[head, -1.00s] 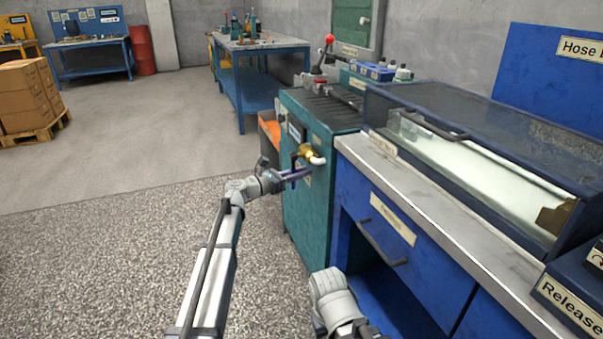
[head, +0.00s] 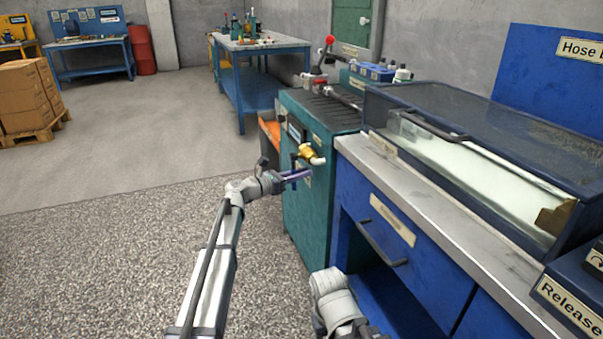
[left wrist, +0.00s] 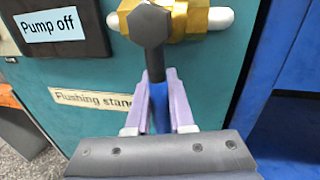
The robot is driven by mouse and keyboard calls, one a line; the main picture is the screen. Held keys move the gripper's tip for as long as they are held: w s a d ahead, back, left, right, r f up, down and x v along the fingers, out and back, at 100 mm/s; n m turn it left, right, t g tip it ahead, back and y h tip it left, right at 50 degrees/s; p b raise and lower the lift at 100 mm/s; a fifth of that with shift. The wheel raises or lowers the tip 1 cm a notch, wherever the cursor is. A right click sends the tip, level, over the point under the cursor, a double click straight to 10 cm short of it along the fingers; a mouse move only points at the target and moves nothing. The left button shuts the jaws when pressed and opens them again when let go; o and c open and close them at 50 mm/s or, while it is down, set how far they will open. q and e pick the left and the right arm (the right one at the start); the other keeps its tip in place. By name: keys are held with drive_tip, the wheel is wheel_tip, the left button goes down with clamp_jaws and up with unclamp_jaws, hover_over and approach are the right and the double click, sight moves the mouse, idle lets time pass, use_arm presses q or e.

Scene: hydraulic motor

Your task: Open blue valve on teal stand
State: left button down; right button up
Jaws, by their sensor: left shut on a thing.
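The teal stand (head: 310,205) stands at the middle of the head view, left of the blue bench. A brass valve (head: 308,152) with a white pipe end sticks out of its front. In the left wrist view the brass valve body (left wrist: 190,20) is at the top, with a dark hex bolt on it. Its handle (left wrist: 158,100), dark above and blue below, hangs down from the bolt. My left gripper (head: 298,175) is shut on the handle, its purple fingers (left wrist: 160,108) on either side of the blue part. My right gripper is out of view.
A "Pump off" plate (left wrist: 60,25) and a "Flushing stand" label (left wrist: 92,98) are on the teal front. The blue bench (head: 390,225) with its drawer handle is close on the right. Open floor (head: 110,240) lies to the left.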

use_arm(q)
drive_tip(key=n, duration=0.1)
drive_tip(key=s+n+p, duration=0.1)
drive_tip(key=shift+s+d+r+n+g, duration=0.2)
drive_tip(key=shift+s+d+n+g, duration=0.05)
drive_tip(key=shift+d+n+g, duration=0.05)
drive_tip(key=shift+s+d+r+n+y+p, duration=0.2)
drive_tip(key=shift+s+n+p, duration=0.25)
drive_tip(key=shift+n, duration=0.35)
drive_tip(key=shift+s+d+r+n+y+p, duration=0.15)
drive_tip(key=shift+s+n+p, duration=0.2)
drive_tip(key=shift+n+p, duration=0.35)
drive_tip(key=shift+f, duration=0.1)
drive_tip(key=c, duration=0.8)
unclamp_jaws()
drive_tip(key=shift+g, duration=0.3)
drive_tip(key=shift+s, duration=0.1)
drive_tip(key=shift+v, duration=3.9)
